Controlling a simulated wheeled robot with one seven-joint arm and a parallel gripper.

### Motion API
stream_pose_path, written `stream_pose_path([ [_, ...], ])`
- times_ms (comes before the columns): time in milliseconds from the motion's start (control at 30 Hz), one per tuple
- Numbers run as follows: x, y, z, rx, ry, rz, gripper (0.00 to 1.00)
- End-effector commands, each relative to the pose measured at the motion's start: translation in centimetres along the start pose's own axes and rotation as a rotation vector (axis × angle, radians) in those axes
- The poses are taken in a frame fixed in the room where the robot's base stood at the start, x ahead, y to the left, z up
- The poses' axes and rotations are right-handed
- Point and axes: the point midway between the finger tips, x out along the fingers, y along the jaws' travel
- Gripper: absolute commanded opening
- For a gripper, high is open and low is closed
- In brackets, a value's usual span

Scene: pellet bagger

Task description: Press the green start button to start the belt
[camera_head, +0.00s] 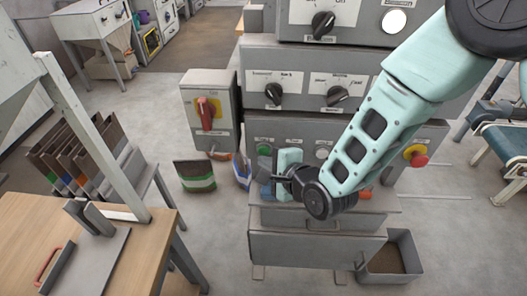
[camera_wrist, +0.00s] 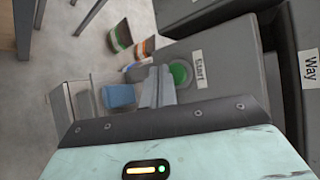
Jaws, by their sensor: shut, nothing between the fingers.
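The green start button (camera_wrist: 179,74) is a round green cap on a grey panel in the wrist view, with a "Start" label (camera_wrist: 198,68) to its right. In the head view the button (camera_head: 264,150) shows small at the left of the lower panel. My gripper (camera_wrist: 158,72) is shut and empty. Its fingertips are close beside the button, just left of it in the wrist view. In the head view my gripper (camera_head: 265,172) is in front of the panel, slightly below the button. I cannot tell whether the fingertips touch the panel. The belt (camera_head: 505,142) is at the right edge.
A red knob on a yellow plate (camera_head: 416,155) is at the panel's right. A box with a red-and-yellow switch (camera_head: 207,113) stands left of the panel. Black rotary knobs (camera_head: 274,94) are above. Bags (camera_head: 194,176) stand on the floor at left. A wooden table (camera_head: 130,235) is at front left.

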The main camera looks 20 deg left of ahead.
Motion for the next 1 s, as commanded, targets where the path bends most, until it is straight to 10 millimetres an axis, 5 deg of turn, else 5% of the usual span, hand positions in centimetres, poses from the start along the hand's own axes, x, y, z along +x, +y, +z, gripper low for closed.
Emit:
stream_pose_path([
  [1000,0.63,-0.5,-0.44,0.0,0.0,0.0,0.0],
])
